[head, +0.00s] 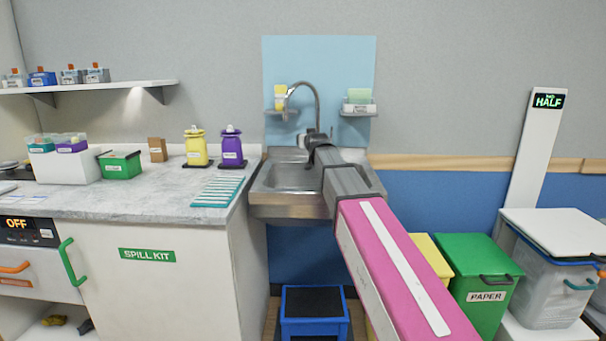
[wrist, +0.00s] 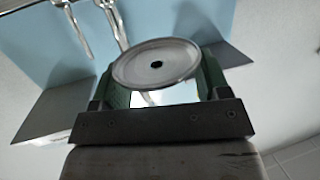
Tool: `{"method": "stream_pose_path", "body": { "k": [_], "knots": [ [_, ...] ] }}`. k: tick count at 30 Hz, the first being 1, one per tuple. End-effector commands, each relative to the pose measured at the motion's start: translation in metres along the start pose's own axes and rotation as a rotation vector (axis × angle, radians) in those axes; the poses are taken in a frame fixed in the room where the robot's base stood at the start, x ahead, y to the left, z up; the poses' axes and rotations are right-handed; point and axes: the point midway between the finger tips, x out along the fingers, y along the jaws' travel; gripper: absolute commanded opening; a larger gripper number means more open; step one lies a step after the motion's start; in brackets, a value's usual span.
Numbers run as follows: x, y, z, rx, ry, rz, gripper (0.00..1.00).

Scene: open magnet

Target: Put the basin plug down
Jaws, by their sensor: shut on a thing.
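The basin plug (wrist: 150,58) is a round grey disc with a dark hole in its middle. In the wrist view it sits between the two green-grey fingers of my gripper (wrist: 160,82), which is shut on it. In the head view my arm reaches out to the metal sink, and my gripper (head: 312,140) is above the sink's back part, close to the tap. The plug is not clearly made out in the head view. The sink basin (head: 290,178) is partly hidden by my arm.
The curved tap (head: 317,100) stands behind my gripper. Two small wall shelves (head: 358,112) flank it. The grey counter (head: 130,195) at left holds teal strips (head: 218,191) and yellow (head: 195,148) and purple (head: 231,148) bottles. A green PAPER bin (head: 478,268) stands at right.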

Motion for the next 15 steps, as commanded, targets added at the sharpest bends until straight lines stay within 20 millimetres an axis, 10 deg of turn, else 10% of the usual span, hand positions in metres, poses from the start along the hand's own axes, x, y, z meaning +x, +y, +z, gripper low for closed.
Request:
{"method": "stream_pose_path", "body": {
  "k": [6, 15],
  "knots": [
    [-0.067, 0.089, 0.016, 0.015, 0.001, 0.102, 0.46],
    [-0.117, 0.15, 0.028, 0.027, 0.001, 0.181, 0.46]
  ]
}}
